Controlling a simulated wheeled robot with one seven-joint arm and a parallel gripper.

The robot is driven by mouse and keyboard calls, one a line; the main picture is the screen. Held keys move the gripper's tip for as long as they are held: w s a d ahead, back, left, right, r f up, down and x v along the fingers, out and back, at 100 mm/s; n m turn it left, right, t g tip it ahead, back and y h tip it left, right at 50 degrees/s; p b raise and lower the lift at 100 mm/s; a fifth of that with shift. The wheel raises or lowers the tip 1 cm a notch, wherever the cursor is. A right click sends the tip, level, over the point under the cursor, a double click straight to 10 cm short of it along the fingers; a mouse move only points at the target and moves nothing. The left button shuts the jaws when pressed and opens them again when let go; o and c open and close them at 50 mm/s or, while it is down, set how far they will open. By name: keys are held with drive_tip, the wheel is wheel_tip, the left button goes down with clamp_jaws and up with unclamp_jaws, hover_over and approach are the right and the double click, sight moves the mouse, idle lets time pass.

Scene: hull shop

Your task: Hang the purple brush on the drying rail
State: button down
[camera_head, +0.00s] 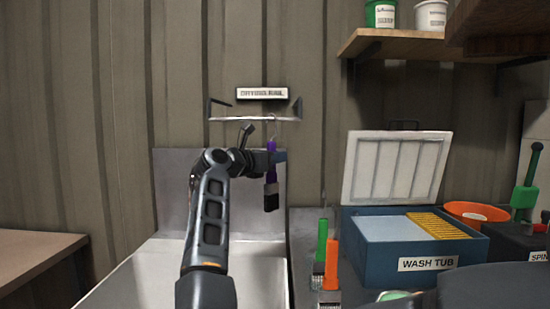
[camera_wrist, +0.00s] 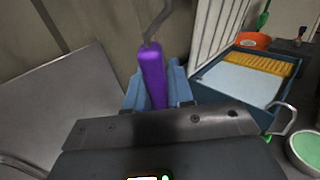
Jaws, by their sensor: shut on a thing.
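The purple brush (camera_head: 271,147) hangs upright from my gripper (camera_head: 276,157) in the head view, its dark bristles (camera_head: 271,196) pointing down. In the wrist view the purple handle (camera_wrist: 152,72) is between the two blue fingers of my gripper (camera_wrist: 157,88), which is shut on it. A thin grey hook (camera_wrist: 150,30) rises from the handle's top end. The drying rail (camera_head: 235,119) is on the wall below its sign (camera_head: 262,94). The hook's top overlaps the rail in the head view; I cannot tell whether it rests on the rail.
A blue wash tub (camera_head: 375,255) with a raised white lid stands to the right. An orange bowl (camera_head: 465,212) is behind. A pale sink (camera_head: 165,265) lies below my arm. A shelf (camera_head: 395,45) is upper right.

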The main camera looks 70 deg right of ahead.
drive_tip(key=c, duration=0.9)
unclamp_jaws()
drive_tip(key=b+v, duration=0.2)
drive_tip(key=v, duration=0.5)
drive_tip(key=shift+a, duration=0.4)
drive_tip(key=shift+w, duration=0.1)
